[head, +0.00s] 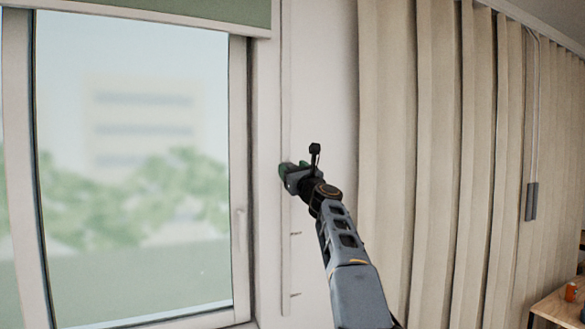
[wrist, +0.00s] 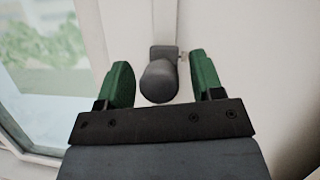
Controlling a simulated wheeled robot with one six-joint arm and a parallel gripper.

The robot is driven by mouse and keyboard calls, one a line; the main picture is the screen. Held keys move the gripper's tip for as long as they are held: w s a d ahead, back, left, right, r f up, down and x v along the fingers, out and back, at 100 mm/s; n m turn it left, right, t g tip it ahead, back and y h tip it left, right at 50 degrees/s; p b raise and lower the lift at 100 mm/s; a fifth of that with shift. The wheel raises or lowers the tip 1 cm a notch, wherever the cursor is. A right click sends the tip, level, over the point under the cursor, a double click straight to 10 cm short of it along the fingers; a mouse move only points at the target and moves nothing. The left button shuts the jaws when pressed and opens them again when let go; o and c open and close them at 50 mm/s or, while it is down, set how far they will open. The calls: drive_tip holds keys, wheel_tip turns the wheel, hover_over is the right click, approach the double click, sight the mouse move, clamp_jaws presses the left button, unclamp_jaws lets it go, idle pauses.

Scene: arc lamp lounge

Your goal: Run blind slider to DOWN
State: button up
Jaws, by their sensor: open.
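The blind slider shows in the wrist view as a dark grey rounded knob (wrist: 159,82) on a small block against the white wall. My gripper (wrist: 160,85) is open, with one green finger on each side of the knob and visible gaps between. In the head view my gripper (head: 286,172) is at the slider's thin vertical track (head: 286,255) beside the window and hides the knob. Small tick marks show on the wall by the track, below my gripper. The green blind (head: 180,8) is at the top of the window.
The window (head: 130,160) with its frame and handle (head: 240,230) is left of the track. Beige curtains (head: 435,150) hang on the right, with a grey cord weight (head: 532,201) before them.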

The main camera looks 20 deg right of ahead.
clamp_jaws()
wheel_tip(320, 180, down, 46)
drive_tip(key=b, duration=4.4)
drive_tip(key=shift+w+r, duration=0.1)
drive_tip(key=shift+w, duration=0.05)
drive_tip(key=shift+c, duration=2.3)
unclamp_jaws()
drive_tip(key=o, duration=0.5)
drive_tip(key=shift+r, duration=0.1)
drive_tip(key=shift+c, duration=0.2)
drive_tip(key=shift+s, duration=0.2)
drive_tip(key=b+v, duration=0.5)
drive_tip(key=v, duration=0.8)
drive_tip(key=shift+s+b, duration=0.3)
drive_tip(key=shift+s, duration=0.05)
